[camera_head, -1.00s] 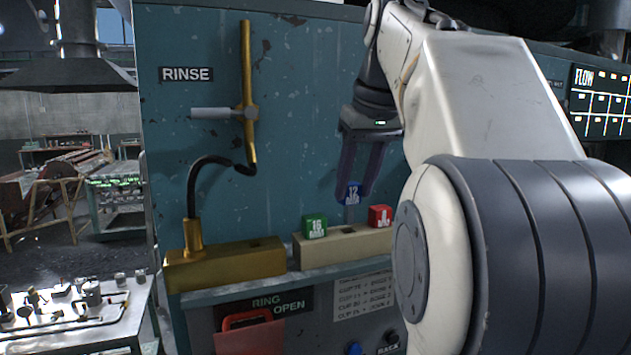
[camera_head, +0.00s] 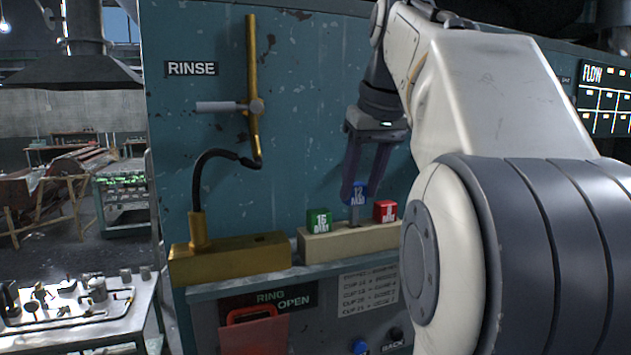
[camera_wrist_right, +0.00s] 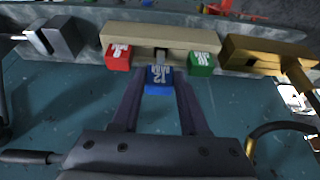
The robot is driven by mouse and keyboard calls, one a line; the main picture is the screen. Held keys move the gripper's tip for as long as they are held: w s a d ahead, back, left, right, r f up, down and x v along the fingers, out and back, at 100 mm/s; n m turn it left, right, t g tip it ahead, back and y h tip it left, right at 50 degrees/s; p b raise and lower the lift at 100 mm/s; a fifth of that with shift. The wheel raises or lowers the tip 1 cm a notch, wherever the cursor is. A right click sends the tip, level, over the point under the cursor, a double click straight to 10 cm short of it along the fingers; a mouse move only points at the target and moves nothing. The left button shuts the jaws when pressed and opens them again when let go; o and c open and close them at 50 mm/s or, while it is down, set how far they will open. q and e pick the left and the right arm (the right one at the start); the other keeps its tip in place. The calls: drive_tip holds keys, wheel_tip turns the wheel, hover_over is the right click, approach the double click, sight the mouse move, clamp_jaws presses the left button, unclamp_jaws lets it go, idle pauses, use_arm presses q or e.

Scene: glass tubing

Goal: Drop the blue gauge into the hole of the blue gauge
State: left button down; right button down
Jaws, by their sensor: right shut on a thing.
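The blue gauge, marked 12, is a small blue block (camera_head: 357,193) with a grey stem below it. My right gripper (camera_head: 360,190) is shut on the blue block, fingers pointing down. The stem stands over the middle of the cream gauge block (camera_head: 345,240), between the green gauge (camera_head: 319,220) and the red gauge (camera_head: 385,211). In the right wrist view the blue block (camera_wrist_right: 159,79) sits between the fingertips and its stem reaches a dark slot in the cream block (camera_wrist_right: 130,36). I cannot tell how deep the stem is. My left gripper is not in view.
A brass block (camera_head: 230,260) with a hole stands left of the cream block on the same ledge. A black hose (camera_head: 210,165) and brass rod (camera_head: 252,80) rise above it. The teal panel (camera_head: 290,130) is close behind.

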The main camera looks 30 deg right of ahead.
sight(356, 221)
drive_tip(key=shift+f+b, duration=1.55)
drive_tip(key=shift+f, duration=0.4)
drive_tip(key=shift+c, duration=1.7)
unclamp_jaws()
drive_tip(key=shift+r, duration=0.1)
drive_tip(key=d+p+v, duration=0.1)
drive_tip(key=p+v, duration=0.1)
drive_tip(key=v, duration=0.8)
drive_tip(key=shift+a+r, duration=0.2)
drive_tip(key=shift+a, duration=0.25)
drive_tip(key=shift+s, duration=0.1)
